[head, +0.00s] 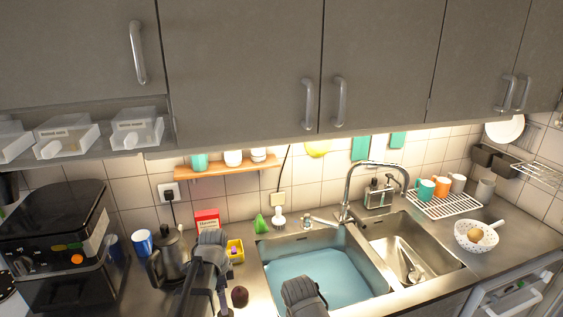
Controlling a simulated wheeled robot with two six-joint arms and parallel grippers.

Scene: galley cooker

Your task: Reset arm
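My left arm comes in at the bottom left of centre, and its gripper (222,290) is over the counter in front of the kettle and the yellow box. Its fingers point down and are too small and dark to tell open from shut. My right gripper (303,297) is at the bottom edge, in front of the left sink basin. Only its grey top shows; its fingertips are hidden or out of frame. A small dark brown round thing (240,296) shows beside my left gripper; I cannot tell whether they touch.
A dark kettle (172,258), blue mug (142,242) and black coffee machine (60,245) stand left. Mugs on a rack (447,205) and a white colander (475,236) stand right. Grey cupboards (380,60) hang above.

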